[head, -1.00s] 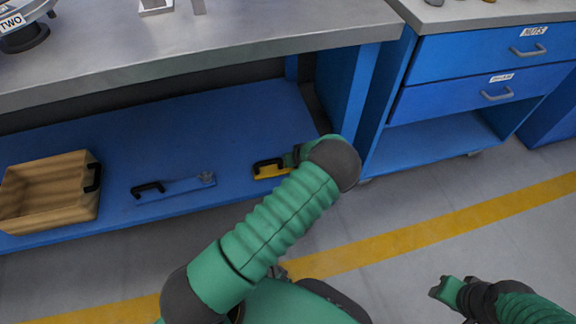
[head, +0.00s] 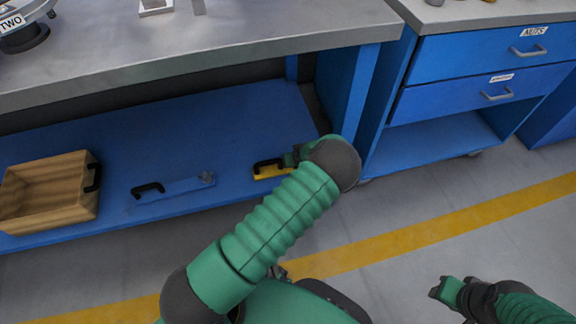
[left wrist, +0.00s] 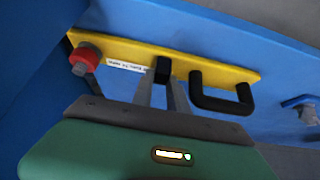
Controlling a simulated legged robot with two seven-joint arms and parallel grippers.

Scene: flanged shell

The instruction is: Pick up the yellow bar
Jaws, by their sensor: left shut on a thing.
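The yellow bar (head: 268,172) lies on the blue lower shelf of the workbench, with its black handle (head: 268,162) showing in the head view. My left arm hides its right part. In the left wrist view the yellow bar (left wrist: 130,58) carries a red knob (left wrist: 87,55) at its left end, a white label and a black handle (left wrist: 222,97) to the right. My left gripper (left wrist: 162,75) is shut on the bar between the label and the handle. My right gripper (head: 447,290) is over the floor at the lower right, apart from everything; its jaw opening is too small to tell.
A blue bar with a black handle (head: 148,188) lies to the left on the shelf (head: 235,120). A wooden box (head: 45,205) stands at the shelf's left end. The grey bench top (head: 230,35) overhangs the shelf. A blue drawer cabinet (head: 480,75) stands at the right.

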